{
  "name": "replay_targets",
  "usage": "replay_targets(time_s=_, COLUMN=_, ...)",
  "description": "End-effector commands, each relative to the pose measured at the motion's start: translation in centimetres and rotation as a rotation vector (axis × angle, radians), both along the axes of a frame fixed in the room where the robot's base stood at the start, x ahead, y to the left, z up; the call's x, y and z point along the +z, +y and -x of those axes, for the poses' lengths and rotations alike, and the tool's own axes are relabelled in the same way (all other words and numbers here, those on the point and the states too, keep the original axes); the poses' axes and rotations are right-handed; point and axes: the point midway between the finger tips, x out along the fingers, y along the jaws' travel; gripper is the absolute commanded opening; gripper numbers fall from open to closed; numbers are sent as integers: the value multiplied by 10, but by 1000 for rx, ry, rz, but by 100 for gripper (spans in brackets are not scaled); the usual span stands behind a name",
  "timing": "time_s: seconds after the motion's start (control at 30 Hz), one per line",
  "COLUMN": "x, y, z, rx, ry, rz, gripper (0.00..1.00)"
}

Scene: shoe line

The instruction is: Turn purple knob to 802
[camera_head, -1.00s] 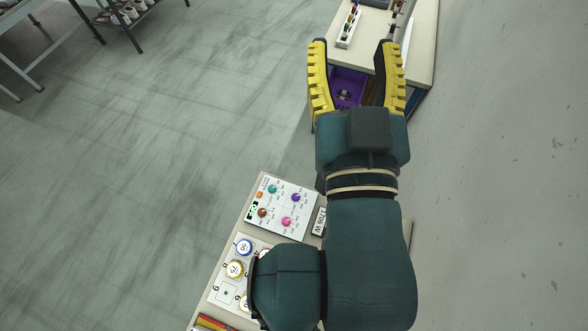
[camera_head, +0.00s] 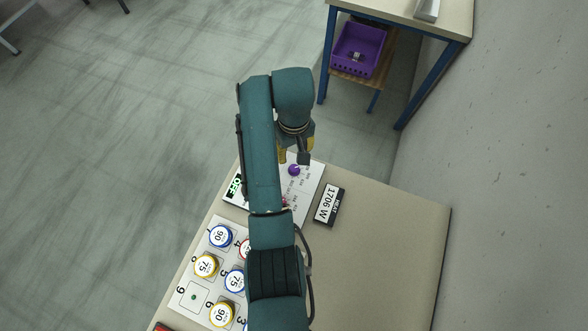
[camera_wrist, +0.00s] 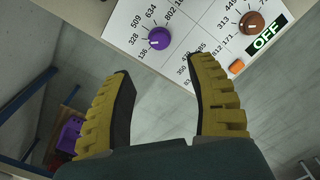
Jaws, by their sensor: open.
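The purple knob (camera_head: 293,170) sits on a white control panel (camera_head: 315,173) below my gripper in the head view. It also shows at the top of the wrist view (camera_wrist: 159,38), ringed by the printed numbers 136, 328, 509, 634 and 802. A small white mark shows on the knob; which number it points at is hard to tell. My gripper (camera_wrist: 160,70) is open and empty, its yellow fingers spread apart just short of the knob and not around it.
A brown knob (camera_wrist: 251,24), an orange button (camera_wrist: 237,67) and a green OFF display (camera_wrist: 267,40) share the panel. A 1706 W display (camera_head: 329,205) stands beside it. Colored round pieces (camera_head: 206,265) lie nearby. A purple basket (camera_head: 358,50) sits on a separate table's shelf.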

Motion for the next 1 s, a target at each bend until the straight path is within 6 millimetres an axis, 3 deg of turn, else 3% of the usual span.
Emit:
replay_targets(time_s=0.2, x=-56, y=0, z=1, rx=-1, ry=1, rz=0, gripper=57)
replay_targets(time_s=0.43, x=-100, y=0, z=0, rx=-2, ry=-1, rz=0, gripper=57)
replay_targets(time_s=0.6, x=-111, y=0, z=0, rx=-2, ry=-4, rz=0, gripper=57)
replay_targets(time_s=0.83, x=-111, y=0, z=0, rx=-2, ry=-4, rz=0, gripper=57)
replay_targets(time_s=0.87, x=-111, y=0, z=0, rx=-2, ry=-4, rz=0, gripper=54)
replay_targets(time_s=1.0, x=-111, y=0, z=0, rx=-2, ry=-4, rz=0, gripper=27)
